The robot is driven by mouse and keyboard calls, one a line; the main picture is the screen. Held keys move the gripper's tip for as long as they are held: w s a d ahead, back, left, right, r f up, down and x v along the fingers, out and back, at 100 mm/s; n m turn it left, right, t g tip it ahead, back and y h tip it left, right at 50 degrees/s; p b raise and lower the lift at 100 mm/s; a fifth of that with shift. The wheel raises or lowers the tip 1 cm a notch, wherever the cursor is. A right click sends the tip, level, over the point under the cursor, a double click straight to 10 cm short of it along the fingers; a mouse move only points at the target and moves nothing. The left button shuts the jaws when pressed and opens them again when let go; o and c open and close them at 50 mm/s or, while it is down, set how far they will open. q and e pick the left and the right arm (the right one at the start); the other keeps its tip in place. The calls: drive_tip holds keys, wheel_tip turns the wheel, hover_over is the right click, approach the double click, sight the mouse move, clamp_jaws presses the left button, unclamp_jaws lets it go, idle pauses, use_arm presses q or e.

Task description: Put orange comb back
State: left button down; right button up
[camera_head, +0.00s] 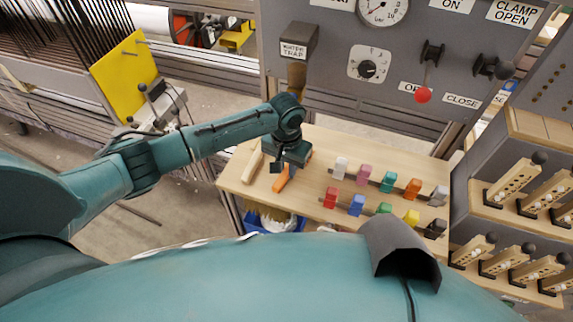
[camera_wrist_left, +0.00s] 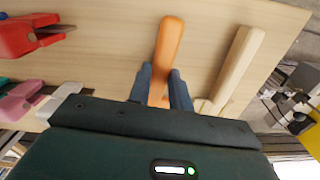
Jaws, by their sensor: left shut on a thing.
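The orange comb (camera_head: 281,184) is at the left end of the wooden table, partly hidden under my left gripper (camera_head: 288,166). In the left wrist view the comb (camera_wrist_left: 167,45) stands out between the two fingers of my left gripper (camera_wrist_left: 161,90), which are shut on it. Its far end is hidden by the gripper body. I cannot tell whether the comb touches the table. My right gripper is not in view.
A pale wooden comb-like piece (camera_head: 253,166) lies beside the orange comb. Several coloured clips (camera_head: 388,181) stand in two rows on the table (camera_head: 330,145). A grey control panel (camera_head: 400,75) rises behind; racks with wooden handles (camera_head: 515,180) stand at right.

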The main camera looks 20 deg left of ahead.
use_arm(q)
drive_tip(key=shift+f, duration=0.1)
drive_tip(key=c, duration=0.8)
unclamp_jaws()
drive_tip(key=r+p, duration=0.1)
drive_tip(key=p, duration=0.1)
drive_tip(key=s+r+p, duration=0.1)
drive_tip(key=p, duration=0.1)
drive_tip(key=shift+r, duration=0.4)
drive_tip(key=shift+s+r+p, duration=0.25)
drive_tip(key=shift+r+p, duration=0.1)
drive_tip(key=shift+r, duration=0.5)
drive_tip(key=shift+s+a+r, duration=0.1)
drive_tip(key=shift+s+r, duration=0.15)
drive_tip(key=shift+r, duration=0.5)
drive_tip(key=shift+s+d+r, duration=0.1)
drive_tip(key=shift+s+r, duration=0.2)
drive_tip(key=shift+r, duration=0.45)
drive_tip(key=shift+s+a+r, duration=0.1)
drive_tip(key=shift+s+r, duration=0.15)
drive_tip(key=shift+r, duration=0.5)
